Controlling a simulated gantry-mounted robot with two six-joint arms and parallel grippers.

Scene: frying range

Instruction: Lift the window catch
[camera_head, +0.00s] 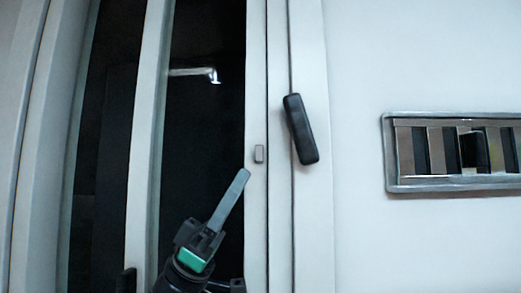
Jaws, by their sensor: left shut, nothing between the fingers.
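A black elongated handle (300,129), which looks like the window catch, sits on the white window frame at the centre, tilted slightly with its top to the left. My right gripper is not in view.
Dark window glass (200,120) lies behind and left of my gripper, with white upright bars (146,150). A metal-framed panel (388,152) with striped reflections is on the white wall (430,245) at right. The wall between handle and panel is clear.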

